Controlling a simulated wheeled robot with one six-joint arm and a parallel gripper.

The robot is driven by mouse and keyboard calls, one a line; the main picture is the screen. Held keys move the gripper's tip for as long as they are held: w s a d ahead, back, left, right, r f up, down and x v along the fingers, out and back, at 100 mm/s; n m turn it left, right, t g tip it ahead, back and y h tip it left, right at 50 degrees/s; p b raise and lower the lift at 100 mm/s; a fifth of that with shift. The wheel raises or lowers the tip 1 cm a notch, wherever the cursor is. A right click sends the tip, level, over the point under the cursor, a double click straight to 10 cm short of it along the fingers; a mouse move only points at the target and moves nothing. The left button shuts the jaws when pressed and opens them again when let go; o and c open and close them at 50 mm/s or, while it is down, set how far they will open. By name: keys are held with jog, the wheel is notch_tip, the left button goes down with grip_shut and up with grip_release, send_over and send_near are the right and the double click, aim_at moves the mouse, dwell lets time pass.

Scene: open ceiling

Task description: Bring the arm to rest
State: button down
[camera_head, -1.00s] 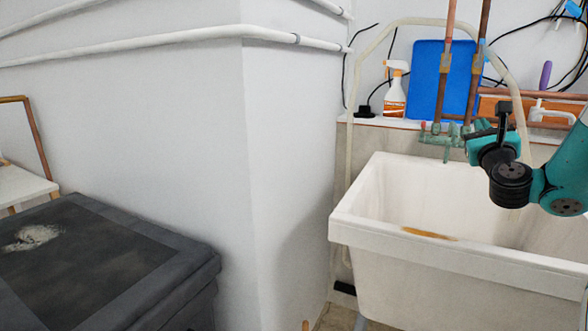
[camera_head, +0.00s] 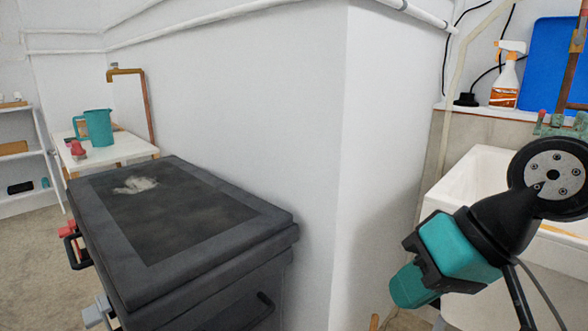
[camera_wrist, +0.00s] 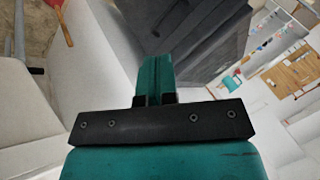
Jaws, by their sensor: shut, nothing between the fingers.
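My gripper (camera_head: 411,288) is at the lower right of the head view, teal and black, pointing down and to the left. It is in front of the white sink and the wall corner, apart from both. In the wrist view my gripper (camera_wrist: 155,72) shows its teal fingers together with nothing between them. My arm is bent, with a round black joint at the right edge of the head view.
A dark grey chest (camera_head: 170,260) stands at left centre. Behind it a white table (camera_head: 112,154) holds a teal pitcher (camera_head: 98,128). The white sink (camera_head: 470,190) is at the right, partly hidden by my arm. A white wall corner stands between chest and sink.

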jog(key=s+d+f+n+g+h, duration=0.2)
jog(key=s+n+g+h, duration=0.15)
jog(key=s, duration=0.35)
notch_tip(320, 180, up, 23)
jog(key=y+p, duration=0.1)
jog(key=p, duration=2.1)
jog(key=shift+a+t+p, duration=0.25)
jog(key=shift+t+p, duration=0.15)
jog(key=shift+t, duration=0.05)
jog(key=shift+n, duration=0.25)
